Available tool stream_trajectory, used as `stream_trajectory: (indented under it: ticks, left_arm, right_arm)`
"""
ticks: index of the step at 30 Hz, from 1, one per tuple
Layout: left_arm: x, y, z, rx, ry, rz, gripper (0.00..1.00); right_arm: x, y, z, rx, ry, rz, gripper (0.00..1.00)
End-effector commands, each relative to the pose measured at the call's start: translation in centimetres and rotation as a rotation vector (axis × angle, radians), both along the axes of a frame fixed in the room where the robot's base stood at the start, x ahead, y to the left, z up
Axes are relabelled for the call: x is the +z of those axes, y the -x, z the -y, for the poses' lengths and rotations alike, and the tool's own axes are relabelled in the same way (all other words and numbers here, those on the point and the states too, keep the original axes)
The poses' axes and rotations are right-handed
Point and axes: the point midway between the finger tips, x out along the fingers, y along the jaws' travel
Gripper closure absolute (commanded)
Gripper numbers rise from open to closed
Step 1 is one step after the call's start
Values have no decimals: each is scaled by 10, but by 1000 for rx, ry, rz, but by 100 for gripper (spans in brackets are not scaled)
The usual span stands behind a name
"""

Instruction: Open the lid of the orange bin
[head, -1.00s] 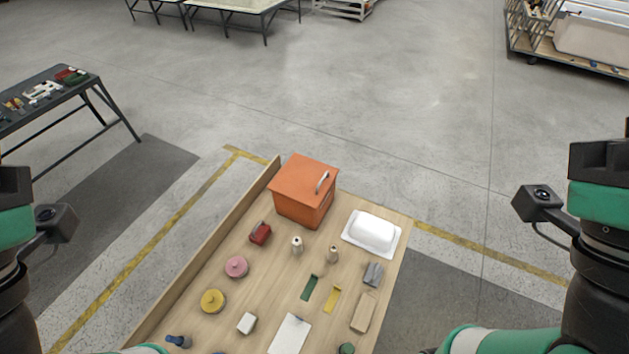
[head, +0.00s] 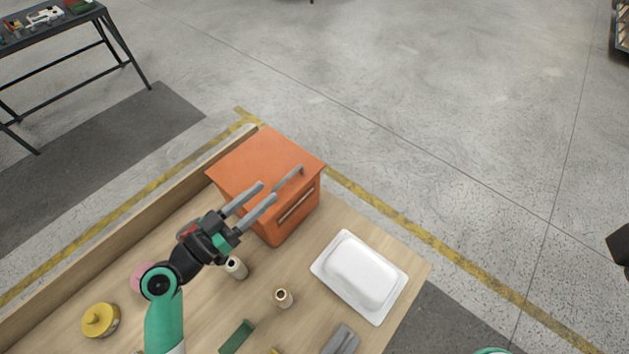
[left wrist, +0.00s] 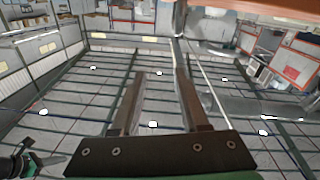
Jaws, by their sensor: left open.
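The orange bin (head: 292,222) stands at the far end of the wooden table. My right gripper is not in view.
A white covered dish (head: 360,276) stands right of the bin. Spools (head: 236,268), a yellow round pot (head: 100,320) and a green block (head: 237,337) are nearer. A raised wooden rail (head: 120,227) runs along the table's left side. The floor beyond is clear.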

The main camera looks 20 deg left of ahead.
Motion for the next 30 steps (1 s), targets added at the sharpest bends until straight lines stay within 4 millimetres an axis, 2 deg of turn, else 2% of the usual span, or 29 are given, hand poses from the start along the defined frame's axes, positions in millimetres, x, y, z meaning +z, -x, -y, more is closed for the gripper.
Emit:
stream_trajectory:
  ticks: [1, 4, 10, 14, 24, 30]
  left_arm:
    - [-36, 5, -8, 20, 8, -21, 55]
    - [-52, 8, -17, 42, 14, -36, 55]
    - [-48, 7, -19, 49, 12, -34, 55]
    - [-48, -4, -13, 46, 11, -34, 55]
    - [-48, -70, 18, 45, 11, -32, 55]
    - [-48, -94, 29, 48, 11, -34, 55]
  right_arm:
    - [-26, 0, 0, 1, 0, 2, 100]
    - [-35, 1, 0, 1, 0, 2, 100]
    - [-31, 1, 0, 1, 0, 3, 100]
    - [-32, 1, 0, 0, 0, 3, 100]
    - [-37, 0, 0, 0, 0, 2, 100]
    - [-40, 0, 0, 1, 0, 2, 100]
